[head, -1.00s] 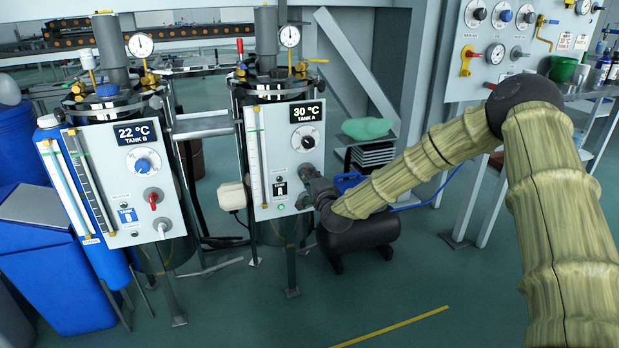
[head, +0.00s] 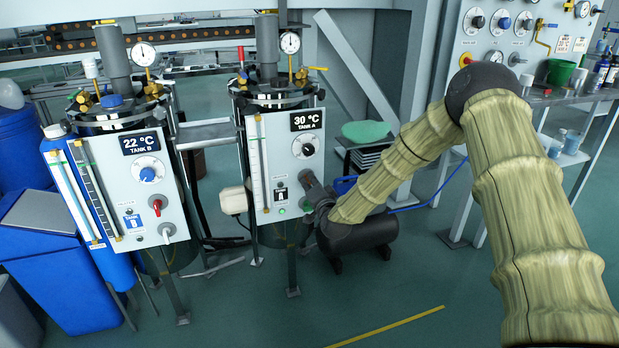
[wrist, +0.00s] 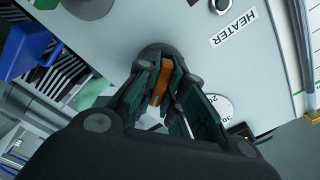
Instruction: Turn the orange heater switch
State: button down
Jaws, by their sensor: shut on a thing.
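The orange heater switch (wrist: 160,86) shows in the wrist view as a narrow orange bar on a dark round base, near the HEATER label (wrist: 233,28). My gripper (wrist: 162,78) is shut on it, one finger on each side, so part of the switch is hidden. In the head view my gripper (head: 310,190) is at the right edge of the Tank A panel (head: 265,180) and hides the switch. The Tank A display (head: 306,121) reads 30 °C.
The Tank B panel (head: 112,190) stands to the left, with a red switch (head: 156,205) and a 22 °C display. A dark cylinder (head: 358,240) lies below my forearm. A wall panel (head: 500,45) with knobs is at the upper right. The front floor is mostly clear.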

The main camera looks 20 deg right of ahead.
jog(key=n+p, duration=0.3)
jog(key=n, duration=0.3)
jog(key=shift+r+n+p, duration=0.1)
jog(key=shift+n+p, duration=0.2)
jog(key=shift+p, duration=0.05)
jog(key=n+p, duration=0.2)
jog(key=n, duration=0.2)
jog(key=shift+n, duration=0.3)
jog(key=shift+f, duration=0.2)
jog(key=c, duration=1.5)
grip_release()
jog(key=shift+s, duration=0.15)
jog(key=s, duration=1.1)
jog(key=shift+s+d, duration=0.25)
jog(key=shift+s, duration=0.15)
